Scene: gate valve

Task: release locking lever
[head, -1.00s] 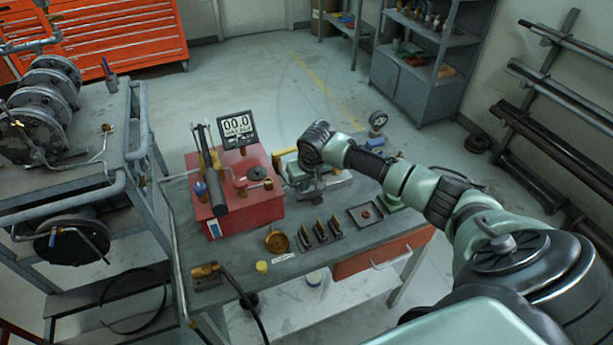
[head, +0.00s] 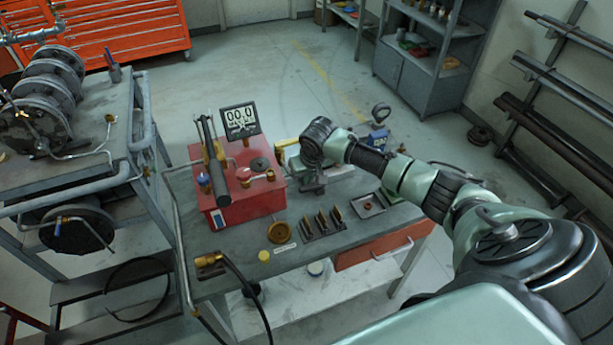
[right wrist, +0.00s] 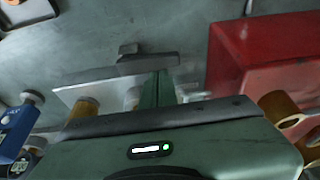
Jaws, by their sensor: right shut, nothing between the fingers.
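My right gripper (head: 312,182) hangs from the wrist over the back right of the workbench, beside a red box (head: 240,205). Its fingers are shut and empty. In the right wrist view the green gripper body covers the lower middle, with a dark T-shaped part (right wrist: 146,62) just beyond it. A pale metal block with a brass cylinder (right wrist: 84,106) lies to its left, partly hidden. I cannot make out the locking lever for certain; the gripper and wrist hide part of the hardware under them. My left gripper is not in view.
The red box carries a display (head: 240,120) and a black cylinder (head: 216,175). A brass ring (head: 278,232), a slotted rack (head: 322,225) and a square tray (head: 369,205) lie along the bench front. A blue gauge (head: 378,138) stands right of the wrist. A reel cart stands left.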

